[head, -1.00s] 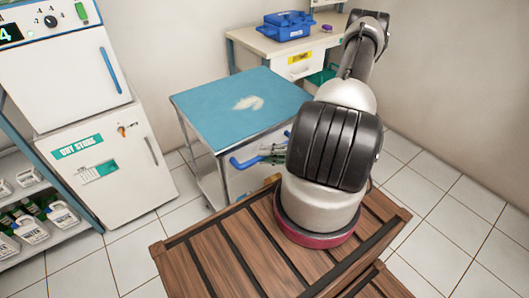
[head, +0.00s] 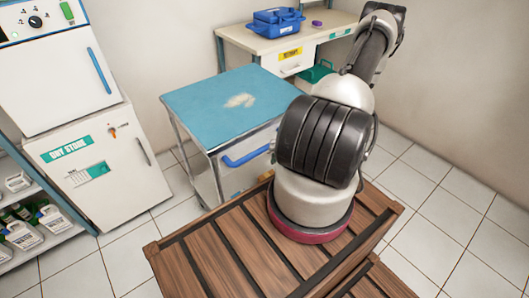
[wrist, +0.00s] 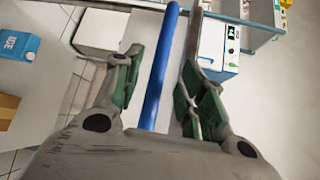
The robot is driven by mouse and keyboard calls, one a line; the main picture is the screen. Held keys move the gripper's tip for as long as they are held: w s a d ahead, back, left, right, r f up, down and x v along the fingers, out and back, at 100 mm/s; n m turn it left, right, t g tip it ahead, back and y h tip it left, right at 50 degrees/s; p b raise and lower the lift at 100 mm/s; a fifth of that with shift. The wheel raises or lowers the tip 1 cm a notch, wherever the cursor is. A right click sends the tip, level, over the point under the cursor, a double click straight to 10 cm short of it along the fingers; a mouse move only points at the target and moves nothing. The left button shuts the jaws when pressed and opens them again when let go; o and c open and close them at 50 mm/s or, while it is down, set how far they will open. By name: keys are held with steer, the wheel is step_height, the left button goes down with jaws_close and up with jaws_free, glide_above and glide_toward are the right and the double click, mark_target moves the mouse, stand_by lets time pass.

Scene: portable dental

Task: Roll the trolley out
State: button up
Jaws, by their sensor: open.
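The trolley (head: 205,100) has a worn blue top, metal legs and a pale drawer front. It stands on the tiles beyond my wooden deck. Its blue bar handle (head: 245,156) faces me, with the right part hidden by my arm. In the wrist view, my gripper (wrist: 160,68) is open, with green-padded fingers. A blue bar (wrist: 157,85), apparently the handle, runs between the two fingers, and its lower end is hidden by the gripper body. I cannot tell whether the fingers touch it. My gripper is hidden behind my arm in the head view.
A dry store cabinet (head: 110,185) and bottle shelves (head: 45,235) stand at left. A desk (head: 245,37) with a blue case (head: 277,21) stands behind the trolley, with a green bin (head: 315,73) below. Tiled floor is clear at right (head: 440,200).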

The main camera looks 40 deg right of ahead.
steer(key=v, duration=0.5)
steer(key=shift+s+d, duration=0.25)
steer(key=shift+s, duration=0.05)
steer(key=shift+r, duration=0.15)
steer(key=s+a+r+n+g+h, duration=0.1)
steer(key=a+r+n+g+h, duration=0.1)
steer(key=r, duration=1.1)
steer(key=s+a+r+n+g+h, duration=0.1)
steer(key=a+r+n+h, duration=0.3)
steer(key=r, duration=0.9)
steer(key=s+a+r+n+g+h, duration=0.1)
steer(key=a+r+n+g+h, duration=0.2)
steer(key=r, duration=0.9)
steer(key=a+n+h, duration=0.1)
steer(key=a+h, duration=0.1)
steer(key=h, duration=0.1)
steer(key=shift+r+g, duration=0.3)
steer(key=shift+r, duration=0.1)
